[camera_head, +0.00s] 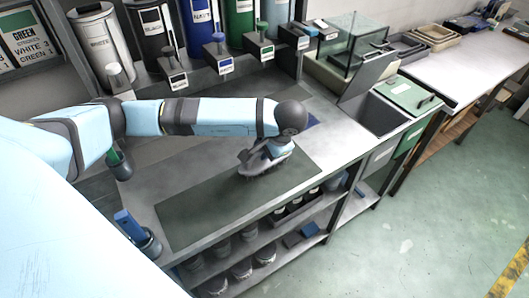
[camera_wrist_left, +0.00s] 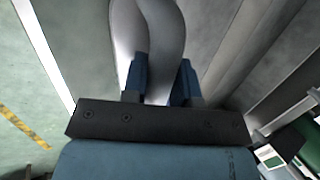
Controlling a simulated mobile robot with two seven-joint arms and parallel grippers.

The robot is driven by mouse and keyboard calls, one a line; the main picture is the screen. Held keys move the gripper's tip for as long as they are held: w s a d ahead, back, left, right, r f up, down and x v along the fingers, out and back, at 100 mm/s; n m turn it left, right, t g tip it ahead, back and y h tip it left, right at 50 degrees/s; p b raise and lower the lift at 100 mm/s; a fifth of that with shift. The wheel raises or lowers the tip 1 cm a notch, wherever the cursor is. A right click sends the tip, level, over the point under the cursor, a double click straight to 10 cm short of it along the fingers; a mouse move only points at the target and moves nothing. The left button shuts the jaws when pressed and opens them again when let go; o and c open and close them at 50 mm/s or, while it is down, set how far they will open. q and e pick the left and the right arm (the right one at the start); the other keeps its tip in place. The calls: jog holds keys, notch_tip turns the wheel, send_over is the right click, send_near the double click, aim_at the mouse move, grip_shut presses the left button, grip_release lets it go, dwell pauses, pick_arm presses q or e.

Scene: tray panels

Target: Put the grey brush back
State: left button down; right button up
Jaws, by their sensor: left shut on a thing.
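My left gripper (camera_head: 262,160) is at the end of the arm, low over the dark mat (camera_head: 190,215) near the bench's front edge. In the head view it is partly hidden by my wrist and the grey thing at it. In the left wrist view my left gripper (camera_wrist_left: 160,82) has its blue fingers on either side of a smooth, curved grey handle (camera_wrist_left: 155,30), which looks like the grey brush. In the head view, the grey brush (camera_head: 265,168) is at or just above the mat; I cannot tell if it touches. My right gripper is not in view.
A dark cup (camera_head: 121,170) with a green-handled item and another cup (camera_head: 151,246) with a blue item stand at the bench's left. Labelled canisters (camera_head: 155,40) line the back. An open bin (camera_head: 375,112) and green lid (camera_head: 412,95) are at right. Jars fill the shelf below.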

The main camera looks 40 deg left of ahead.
pick_arm(q)
notch_tip(320, 180, down, 2)
jog(key=shift+f, duration=0.2)
jog(key=c, duration=0.9)
grip_release()
jog(key=shift+r, duration=0.1)
